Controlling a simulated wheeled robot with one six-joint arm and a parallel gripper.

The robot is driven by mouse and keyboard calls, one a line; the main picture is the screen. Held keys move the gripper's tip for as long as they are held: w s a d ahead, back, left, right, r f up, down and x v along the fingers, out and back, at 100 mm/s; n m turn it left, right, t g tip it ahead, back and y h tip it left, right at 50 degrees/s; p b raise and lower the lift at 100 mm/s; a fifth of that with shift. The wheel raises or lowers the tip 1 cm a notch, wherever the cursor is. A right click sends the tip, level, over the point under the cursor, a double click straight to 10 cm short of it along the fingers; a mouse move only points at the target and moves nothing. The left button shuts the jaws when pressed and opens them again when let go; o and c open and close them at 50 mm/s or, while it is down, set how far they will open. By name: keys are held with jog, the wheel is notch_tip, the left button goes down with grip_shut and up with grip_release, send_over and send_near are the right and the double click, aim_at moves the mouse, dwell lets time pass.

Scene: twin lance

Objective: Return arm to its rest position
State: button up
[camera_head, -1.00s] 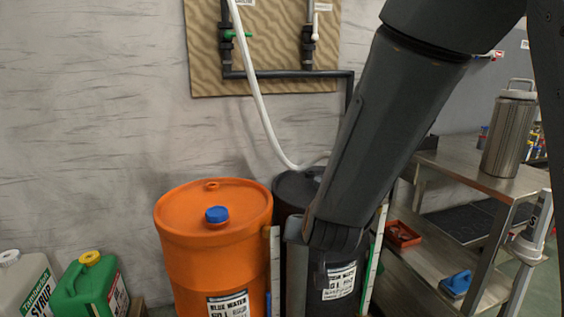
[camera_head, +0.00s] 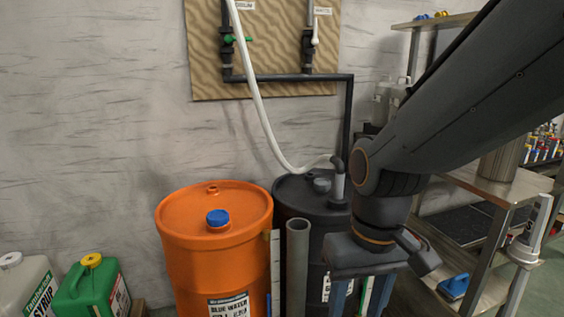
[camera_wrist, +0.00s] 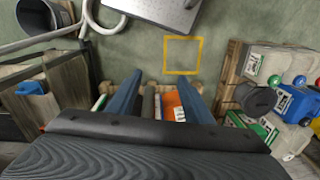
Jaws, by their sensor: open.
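My gripper (camera_head: 352,294) hangs in front of the black barrel (camera_head: 292,196) in the head view, with its fingers cut off by the bottom edge. In the wrist view its two blue-grey fingers (camera_wrist: 160,97) stand apart with nothing held between them. Below the gap lie an orange and white item and some wood. My dark arm comes in from the upper right of the head view and bends down at the wrist.
An orange barrel (camera_head: 180,225) with a blue cap stands left of the black one. A white hose (camera_head: 262,110) runs down to the black barrel. A metal shelf (camera_head: 500,190) is at right. Jugs (camera_head: 92,288) stand lower left. A yellow floor square (camera_wrist: 182,72) is clear.

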jog(key=d+r+m+p, duration=0.2)
jog(key=d+r+p, duration=0.4)
jog(key=p, duration=0.6)
jog(key=shift+d+r+h+p, duration=0.3)
jog(key=shift+d+r, duration=0.1)
jog(key=shift+d, duration=0.3)
jog(key=shift+s, duration=0.1)
